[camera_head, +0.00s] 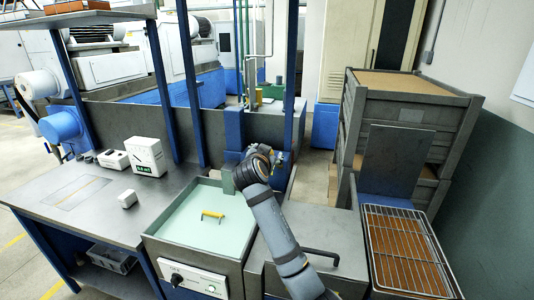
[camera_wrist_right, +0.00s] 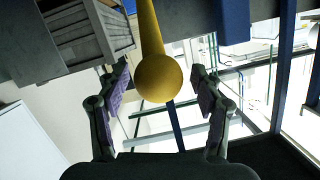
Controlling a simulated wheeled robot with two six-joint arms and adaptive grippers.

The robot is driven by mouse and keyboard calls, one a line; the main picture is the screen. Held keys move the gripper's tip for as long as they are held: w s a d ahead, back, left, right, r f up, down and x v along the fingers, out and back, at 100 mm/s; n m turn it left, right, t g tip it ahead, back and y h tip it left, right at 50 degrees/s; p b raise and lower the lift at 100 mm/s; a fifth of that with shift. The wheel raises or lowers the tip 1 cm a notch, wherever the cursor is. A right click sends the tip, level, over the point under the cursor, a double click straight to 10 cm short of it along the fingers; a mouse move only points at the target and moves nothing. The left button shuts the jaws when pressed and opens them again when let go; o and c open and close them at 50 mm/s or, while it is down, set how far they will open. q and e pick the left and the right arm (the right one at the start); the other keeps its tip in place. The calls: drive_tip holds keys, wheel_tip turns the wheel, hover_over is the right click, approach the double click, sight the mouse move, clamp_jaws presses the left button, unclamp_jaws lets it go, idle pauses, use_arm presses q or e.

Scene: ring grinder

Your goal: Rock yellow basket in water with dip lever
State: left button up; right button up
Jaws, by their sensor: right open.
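A yellow handle-shaped piece (camera_head: 212,215), which appears to belong to the yellow basket, shows at the pale green surface of the water tank (camera_head: 172,226) in the head view. The rest of the basket cannot be made out. In the right wrist view, a yellow rod ending in a round yellow knob (camera_wrist_right: 158,78), apparently the dip lever, reaches down between the fingers. My right gripper (camera_wrist_right: 160,71) is open, with a finger on each side of the knob and visible gaps. In the head view my right arm hides the lever. My left gripper is not in view.
A control panel with a black dial (camera_head: 176,280) fronts the tank. A lidded grey box (camera_head: 270,268) with a black handle stands to its right, then a wire rack (camera_head: 412,292). Stacked grey crates (camera_head: 400,110) stand behind. Small white devices (camera_head: 146,157) sit on the left bench.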

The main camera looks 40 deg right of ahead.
drive_tip(key=v, duration=0.7)
drive_tip(key=shift+r, duration=0.2)
drive_tip(key=shift+s, duration=0.1)
